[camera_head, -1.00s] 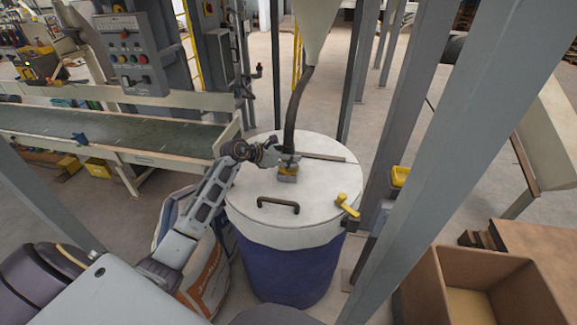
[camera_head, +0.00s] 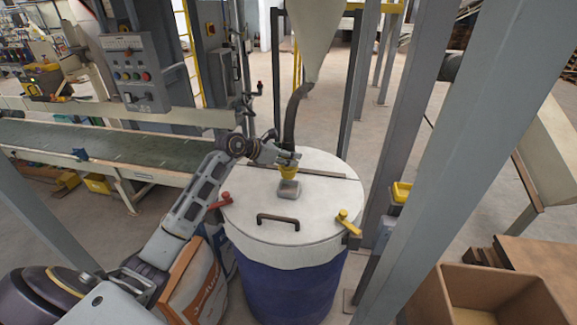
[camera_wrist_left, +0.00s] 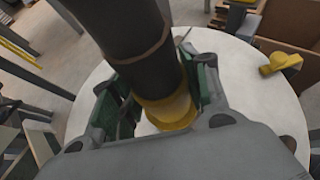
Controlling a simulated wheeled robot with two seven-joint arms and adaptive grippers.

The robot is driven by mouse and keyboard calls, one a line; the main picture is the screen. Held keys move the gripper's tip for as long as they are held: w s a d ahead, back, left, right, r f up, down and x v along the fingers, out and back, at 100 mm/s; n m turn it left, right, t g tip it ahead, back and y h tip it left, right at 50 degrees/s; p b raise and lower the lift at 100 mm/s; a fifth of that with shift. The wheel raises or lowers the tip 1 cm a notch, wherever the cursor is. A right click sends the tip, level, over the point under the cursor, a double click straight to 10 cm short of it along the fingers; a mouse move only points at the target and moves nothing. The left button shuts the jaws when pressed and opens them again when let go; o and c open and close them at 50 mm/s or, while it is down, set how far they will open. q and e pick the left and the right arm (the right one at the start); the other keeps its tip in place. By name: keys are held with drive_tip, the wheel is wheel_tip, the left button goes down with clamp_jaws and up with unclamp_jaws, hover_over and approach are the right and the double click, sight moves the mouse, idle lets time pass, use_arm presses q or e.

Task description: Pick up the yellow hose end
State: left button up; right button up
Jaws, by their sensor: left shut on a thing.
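The yellow hose end (camera_head: 287,171) is at the bottom of a dark hose (camera_head: 292,115) that hangs from a pale hopper (camera_head: 314,35). My left gripper (camera_head: 287,160) is shut on it just above the drum lid. In the left wrist view the yellow collar (camera_wrist_left: 170,112) sits between my green-padded fingers (camera_wrist_left: 158,90), with the dark hose (camera_wrist_left: 135,45) running up from it. A small grey block-like fitting (camera_head: 289,190) shows on the lid just below the hose end. My right gripper is not in view.
The blue drum (camera_head: 290,285) has a white lid (camera_head: 325,215) with a dark handle (camera_head: 278,220), a yellow clamp (camera_head: 347,220) and a red one (camera_head: 219,201). Grey posts (camera_head: 397,140) stand close on the right. A cardboard box (camera_head: 480,285) is at lower right.

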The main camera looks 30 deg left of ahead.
use_arm(q)
drive_tip(key=shift+r, duration=1.05)
